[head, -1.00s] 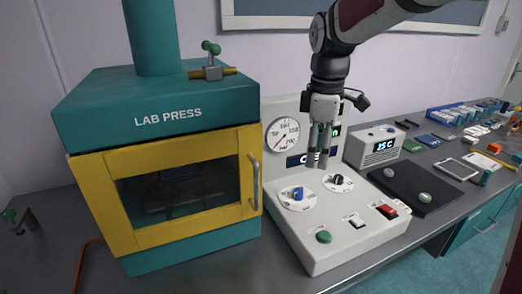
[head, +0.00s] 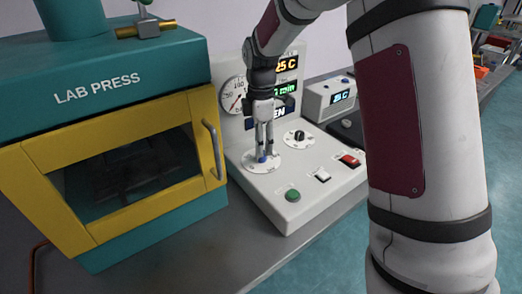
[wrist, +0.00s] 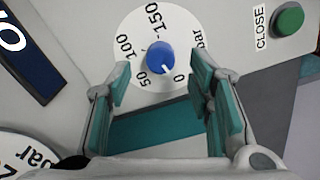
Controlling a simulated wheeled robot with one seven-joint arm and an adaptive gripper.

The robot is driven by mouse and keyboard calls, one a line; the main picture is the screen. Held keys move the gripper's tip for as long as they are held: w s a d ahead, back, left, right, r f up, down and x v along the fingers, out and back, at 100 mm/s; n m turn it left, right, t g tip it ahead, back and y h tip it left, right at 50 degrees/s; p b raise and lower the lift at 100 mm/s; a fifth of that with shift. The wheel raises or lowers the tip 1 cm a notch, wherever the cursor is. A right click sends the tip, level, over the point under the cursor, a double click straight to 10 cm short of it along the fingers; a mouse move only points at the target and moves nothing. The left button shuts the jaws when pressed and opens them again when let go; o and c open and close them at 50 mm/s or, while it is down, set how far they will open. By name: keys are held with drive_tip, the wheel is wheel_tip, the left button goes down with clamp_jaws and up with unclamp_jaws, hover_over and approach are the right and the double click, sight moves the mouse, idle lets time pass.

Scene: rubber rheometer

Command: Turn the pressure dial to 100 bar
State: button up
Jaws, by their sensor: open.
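The pressure dial is a blue knob (wrist: 160,57) on a round white plate (wrist: 128,35) marked 0, 50, 100, 150 and bar. In the wrist view a small white mark on the knob points toward the 0. My gripper (wrist: 159,65) is open, with its teal-padded fingers on the left and right of the knob and a gap on each side. In the head view my gripper (head: 264,147) points down over the blue knob (head: 262,158), which is partly hidden between the fingers.
The control panel (head: 268,187) also bears a black knob (head: 299,136), a green button (head: 292,195), a white switch (head: 322,174) and a red switch (head: 349,160). A round gauge (head: 235,97) stands behind. The yellow and teal lab press (head: 110,150) is close on the left.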

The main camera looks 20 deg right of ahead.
drive_tip(key=shift+f, duration=1.85)
clamp_jaws()
